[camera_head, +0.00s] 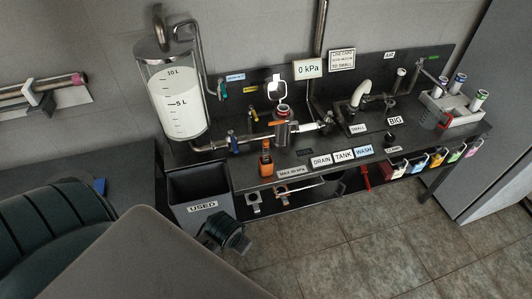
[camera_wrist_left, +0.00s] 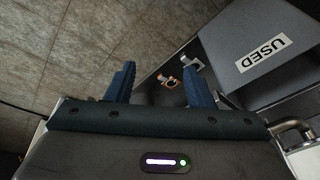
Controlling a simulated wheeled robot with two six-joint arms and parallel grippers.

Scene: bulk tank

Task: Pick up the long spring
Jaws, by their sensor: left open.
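I cannot make out a long spring for certain in either view. On the low shelf under the bench lie small metal pieces with pale block-like ends: one piece (camera_head: 253,202) on the left and a longer silvery piece (camera_head: 300,187) to its right. They are too small to tell whether either is a spring. Two small pieces also show beyond my fingers in the left wrist view, one orange and grey (camera_wrist_left: 168,80), one pale (camera_wrist_left: 192,62). My left gripper (camera_head: 228,234) is in front of the used bin, low, apart from the shelf; its blue fingers (camera_wrist_left: 158,85) are open and empty.
The grey bin marked USED (camera_head: 203,209) stands beside the shelf, close to my left gripper. The dark bench (camera_head: 235,182) above carries a tank (camera_head: 178,95), an orange bottle (camera_head: 265,158) and pipework. Several coloured tags hang at its right front. The tiled floor (camera_head: 370,240) is clear.

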